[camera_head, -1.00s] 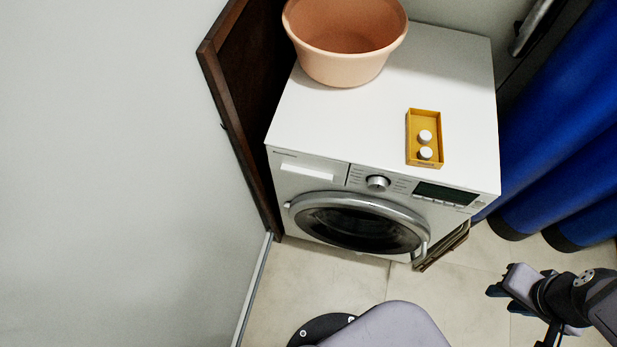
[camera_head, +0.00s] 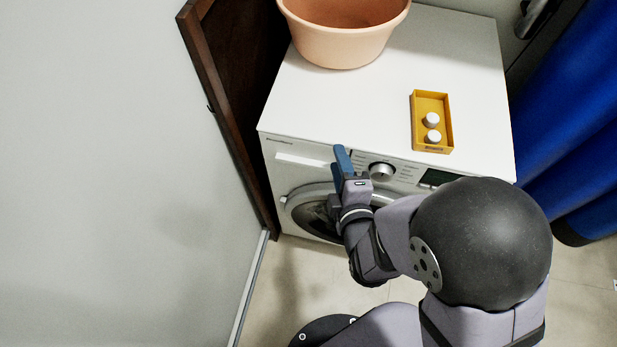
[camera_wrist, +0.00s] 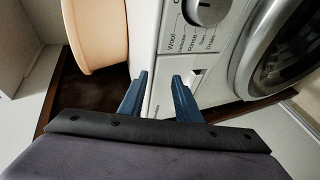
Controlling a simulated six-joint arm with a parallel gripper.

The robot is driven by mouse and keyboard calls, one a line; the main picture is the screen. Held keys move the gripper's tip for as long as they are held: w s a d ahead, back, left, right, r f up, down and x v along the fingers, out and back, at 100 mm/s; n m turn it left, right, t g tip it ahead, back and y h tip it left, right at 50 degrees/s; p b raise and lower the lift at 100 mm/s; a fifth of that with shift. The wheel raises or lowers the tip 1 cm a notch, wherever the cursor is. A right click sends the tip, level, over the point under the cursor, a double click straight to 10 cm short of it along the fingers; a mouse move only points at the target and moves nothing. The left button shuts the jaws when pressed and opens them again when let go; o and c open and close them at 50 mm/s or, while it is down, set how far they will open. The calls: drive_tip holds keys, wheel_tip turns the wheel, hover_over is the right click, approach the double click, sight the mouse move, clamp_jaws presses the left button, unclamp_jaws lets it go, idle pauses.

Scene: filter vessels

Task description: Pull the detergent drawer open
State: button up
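The washing machine (camera_head: 390,85) stands with its front facing me. Its detergent drawer (camera_head: 295,161) is at the left end of the front panel, with a pale handle strip, and looks flush and shut. My gripper (camera_head: 340,158) is in front of the panel, between the drawer and the round knob (camera_head: 382,171). In the wrist view, my gripper (camera_wrist: 160,78) shows two blue fingers apart with nothing held between them. The drawer front (camera_wrist: 162,95) shows between and beyond the fingers, partly hidden by them. Whether a finger touches it I cannot tell.
A peach basin (camera_head: 340,45) and a yellow tray (camera_head: 432,146) with two white-capped items stand on the machine. A dark wooden panel (camera_head: 240,110) is close on the left. The round door (camera_head: 312,215) is below, partly hidden by my arm. A blue curtain (camera_head: 575,120) hangs right.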

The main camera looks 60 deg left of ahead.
sight(303, 166)
drive_tip(key=s+f+n+t+y+b, duration=0.1)
drive_tip(key=s+f+y+b, duration=0.2)
drive_tip(key=s+f+b, duration=0.5)
drive_tip(key=f+b, duration=0.1)
drive_tip(key=b, duration=0.2)
drive_tip(key=shift+d+f+n+y, duration=0.35)
drive_tip(key=shift+d+n+y, duration=0.05)
drive_tip(key=shift+p+x, duration=0.45)
drive_tip(key=shift+x, duration=3.25)
drive_tip(key=shift+d, duration=0.1)
clamp_jaws()
